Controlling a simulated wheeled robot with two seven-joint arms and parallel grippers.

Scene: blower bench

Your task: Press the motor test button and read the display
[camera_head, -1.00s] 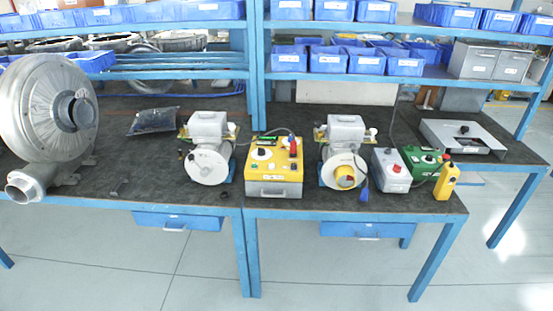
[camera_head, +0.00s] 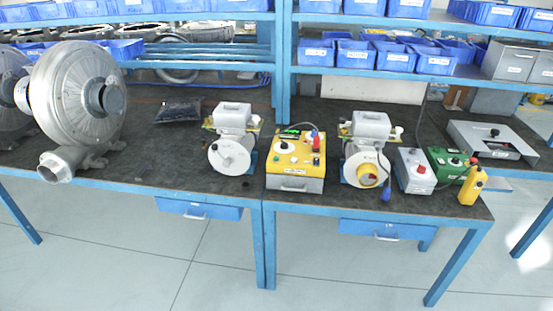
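A yellow-topped control box (camera_head: 296,160) with a grey front stands on the dark bench top near the middle of the head view. It carries a small display (camera_head: 290,133) with a green glow, too small to read, and several knobs and buttons, one of them red. A motor unit with a white disc (camera_head: 231,156) stands to its left. Another motor unit with a yellow-centred disc (camera_head: 366,167) stands to its right. Which control is the motor test button, I cannot tell. Neither of my grippers is in view.
A grey box with a red button (camera_head: 414,170), a green box (camera_head: 450,164) and a yellow pendant (camera_head: 473,187) stand at the right. A large metal blower (camera_head: 78,98) is at the left. Shelves with blue bins (camera_head: 352,54) run above. The floor in front is clear.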

